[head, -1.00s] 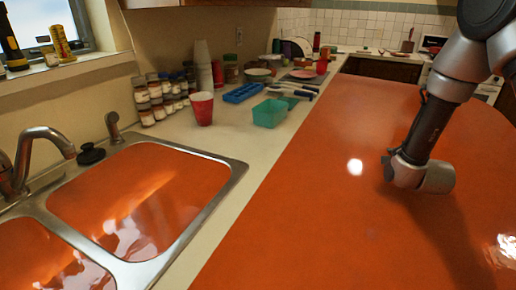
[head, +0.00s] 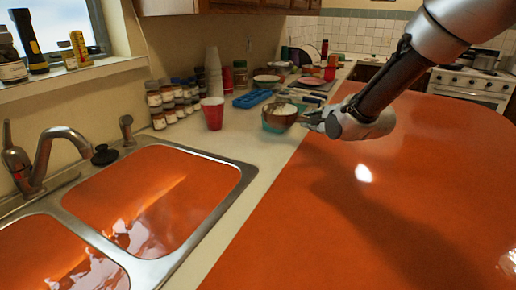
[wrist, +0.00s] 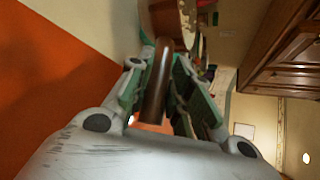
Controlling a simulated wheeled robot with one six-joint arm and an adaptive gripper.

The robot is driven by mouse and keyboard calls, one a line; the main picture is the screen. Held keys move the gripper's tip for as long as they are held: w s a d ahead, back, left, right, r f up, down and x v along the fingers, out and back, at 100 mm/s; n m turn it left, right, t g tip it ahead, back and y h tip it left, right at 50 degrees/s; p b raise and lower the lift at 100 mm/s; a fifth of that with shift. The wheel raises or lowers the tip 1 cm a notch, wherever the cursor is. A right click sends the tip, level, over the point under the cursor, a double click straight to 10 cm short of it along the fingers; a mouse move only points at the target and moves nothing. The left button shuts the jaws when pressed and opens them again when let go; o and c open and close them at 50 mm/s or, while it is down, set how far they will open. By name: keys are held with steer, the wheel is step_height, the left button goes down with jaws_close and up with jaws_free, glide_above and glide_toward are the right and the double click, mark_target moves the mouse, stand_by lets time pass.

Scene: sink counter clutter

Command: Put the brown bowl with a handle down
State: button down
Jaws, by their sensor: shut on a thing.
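My gripper (head: 306,119) is to the right of the bowl. In the wrist view, my gripper (wrist: 160,92) is shut on the bowl's brown handle (wrist: 157,88), which lies between the two green-padded fingers. The bowl's body is at the top of the wrist view. I cannot tell whether the bowl touches the container or is held above it.
A red cup (head: 213,113), a blue tray (head: 253,98) and several jars (head: 168,103) stand to the left on the counter. Stacked plates and bowls are behind. The sink (head: 150,205) is at front left. The pale counter strip (head: 252,190) in front is clear.

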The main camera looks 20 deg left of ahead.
steer(key=s+a+r+n+g+y, duration=0.1)
steer(key=s+a+r, duration=0.15)
steer(key=a, duration=0.35)
steer(key=f, duration=0.5)
steer(key=shift+s+a+f, duration=0.1)
steer(key=shift+s+f, duration=0.15)
steer(key=shift+s, duration=0.1)
steer(key=shift+f, duration=2.35)
steer(key=c, duration=1.3)
jaws_free()
